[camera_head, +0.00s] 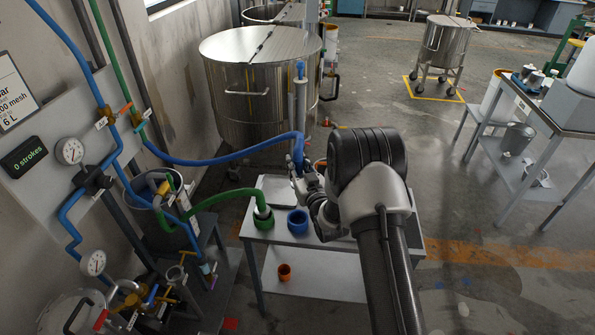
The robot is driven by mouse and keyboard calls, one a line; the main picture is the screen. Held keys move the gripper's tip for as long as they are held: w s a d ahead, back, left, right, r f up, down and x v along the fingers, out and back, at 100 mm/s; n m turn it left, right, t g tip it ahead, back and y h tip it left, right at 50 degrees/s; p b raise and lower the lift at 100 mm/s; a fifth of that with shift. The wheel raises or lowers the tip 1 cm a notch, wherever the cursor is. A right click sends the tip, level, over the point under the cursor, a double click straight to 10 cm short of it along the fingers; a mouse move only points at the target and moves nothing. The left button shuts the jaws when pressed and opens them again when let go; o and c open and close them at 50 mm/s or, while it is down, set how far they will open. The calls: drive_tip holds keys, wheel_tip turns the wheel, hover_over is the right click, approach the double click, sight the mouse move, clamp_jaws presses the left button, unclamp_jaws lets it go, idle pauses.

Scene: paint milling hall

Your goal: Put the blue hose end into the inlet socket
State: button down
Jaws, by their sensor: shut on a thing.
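The blue hose (235,157) runs from the wall panel at the left and bends down at its end. My gripper (300,172) is shut on the blue hose end (298,150) and holds it above the small table. A blue ring-shaped holder (297,222) stands on the table below my gripper, with a dark opening and no hose in it. I cannot tell which part is the inlet socket. The tip of the hose end is partly hidden by my gripper.
A green hose (225,195) ends in a green holder (263,220) on the small table (275,236). An orange cup (284,272) is on the lower shelf. Valves and pipes (140,295) crowd the lower left. A large steel tank (250,110) stands behind.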

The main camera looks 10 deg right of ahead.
sight(298, 149)
drive_tip(key=shift+r+p, duration=0.95)
drive_tip(key=shift+r, duration=2.3)
